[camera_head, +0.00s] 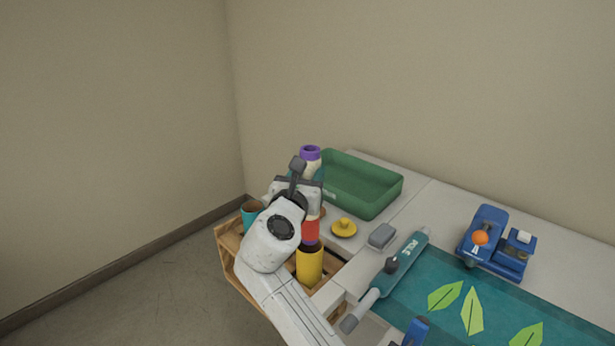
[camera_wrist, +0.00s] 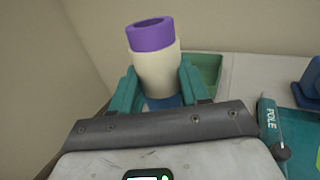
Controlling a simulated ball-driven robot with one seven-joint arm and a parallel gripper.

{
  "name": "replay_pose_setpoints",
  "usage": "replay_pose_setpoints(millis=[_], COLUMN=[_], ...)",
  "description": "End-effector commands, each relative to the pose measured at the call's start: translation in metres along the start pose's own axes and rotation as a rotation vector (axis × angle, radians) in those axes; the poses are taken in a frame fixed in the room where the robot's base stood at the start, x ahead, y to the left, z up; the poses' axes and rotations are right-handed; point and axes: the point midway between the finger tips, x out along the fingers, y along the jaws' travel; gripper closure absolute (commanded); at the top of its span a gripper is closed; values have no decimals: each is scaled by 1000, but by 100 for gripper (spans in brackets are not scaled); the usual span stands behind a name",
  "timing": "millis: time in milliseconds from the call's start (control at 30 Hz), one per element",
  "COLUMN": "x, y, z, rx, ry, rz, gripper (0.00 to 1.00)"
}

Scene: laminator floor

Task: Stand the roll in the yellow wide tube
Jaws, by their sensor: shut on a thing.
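The roll (camera_head: 310,154) is upright, with a purple end, a cream band and a red band (camera_head: 311,231) lower down. My gripper (camera_head: 307,190) is shut on it, and the teal fingers flank the cream part in the wrist view (camera_wrist: 158,88). The roll's purple upper end (camera_wrist: 150,34) sticks up above the fingers. The yellow wide tube (camera_head: 310,267) stands upright below the roll. The roll's lower end lines up with the tube's dark mouth; I cannot tell whether it is inside or just above. My gripper hides the roll's middle.
A teal tube (camera_head: 251,213) stands to the left in the wooden rack (camera_head: 233,262). A green tray (camera_head: 361,184), a yellow knobbed piece (camera_head: 343,228) and a grey block (camera_head: 382,236) sit to the right. A teal pole tool (camera_head: 404,258) lies by the teal mat (camera_head: 440,270).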

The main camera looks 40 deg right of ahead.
Motion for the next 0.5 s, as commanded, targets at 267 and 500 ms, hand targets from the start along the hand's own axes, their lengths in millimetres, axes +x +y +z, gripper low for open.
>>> replay_pose_setpoints(millis=[267,500], x=[0,0], y=[0,0], z=[-22,-40], rx=[0,-1], ry=[0,0], rz=[0,-1], gripper=[86,86])
